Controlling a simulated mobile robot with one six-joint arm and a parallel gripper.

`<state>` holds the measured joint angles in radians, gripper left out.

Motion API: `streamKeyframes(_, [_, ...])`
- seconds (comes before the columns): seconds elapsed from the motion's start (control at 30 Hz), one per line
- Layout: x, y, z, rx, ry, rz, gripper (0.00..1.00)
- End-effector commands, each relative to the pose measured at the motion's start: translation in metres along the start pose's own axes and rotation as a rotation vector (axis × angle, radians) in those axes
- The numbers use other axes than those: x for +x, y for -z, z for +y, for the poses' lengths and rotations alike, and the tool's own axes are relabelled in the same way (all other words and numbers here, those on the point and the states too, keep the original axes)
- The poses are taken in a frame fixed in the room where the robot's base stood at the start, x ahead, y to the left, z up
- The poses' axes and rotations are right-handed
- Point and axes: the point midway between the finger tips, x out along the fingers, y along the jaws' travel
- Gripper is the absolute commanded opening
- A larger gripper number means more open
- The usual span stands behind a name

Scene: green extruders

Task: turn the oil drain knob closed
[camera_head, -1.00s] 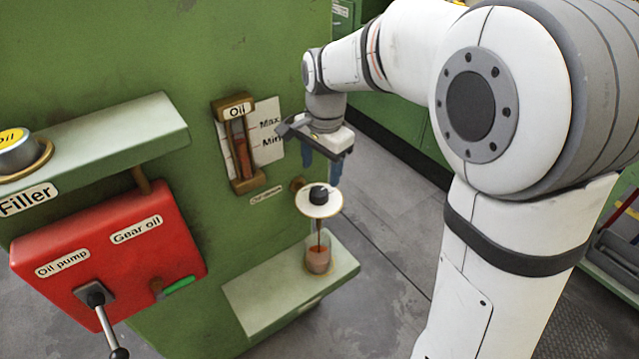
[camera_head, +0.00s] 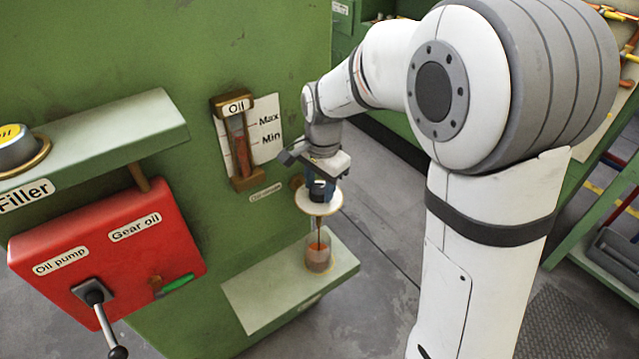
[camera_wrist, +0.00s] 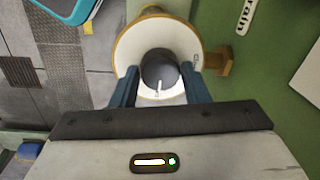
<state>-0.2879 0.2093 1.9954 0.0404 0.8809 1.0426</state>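The oil drain knob (camera_wrist: 158,66) is a dark round knob with a white mark, set on a white disc (camera_wrist: 128,45) with a brass-coloured rim. The disc also shows in the head view (camera_head: 318,207), where my gripper hides most of the knob. My gripper (camera_wrist: 160,78) is over it, with its blue fingers spread on either side of the knob. They do not look closed on it. In the head view my gripper (camera_head: 320,194) points down at the disc. Brown oil runs below the disc into a glass jar (camera_head: 318,258).
The jar stands on a pale green ledge (camera_head: 255,297). An oil gauge (camera_head: 237,150) with Max and Min marks is on the green machine wall behind. A red box (camera_head: 105,245) with a lever (camera_head: 100,312) is at left. Grey floor lies to the right.

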Motion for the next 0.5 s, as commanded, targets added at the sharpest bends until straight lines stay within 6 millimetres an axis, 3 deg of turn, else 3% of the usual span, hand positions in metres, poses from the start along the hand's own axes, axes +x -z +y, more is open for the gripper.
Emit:
streamKeyframes(0.3, [-0.0002,0.0001,-0.0001,0.000,0.000,0.000,0.16])
streamKeyframes(0.5, [-0.0004,0.0002,-0.0001,-0.013,0.000,-0.001,0.16])
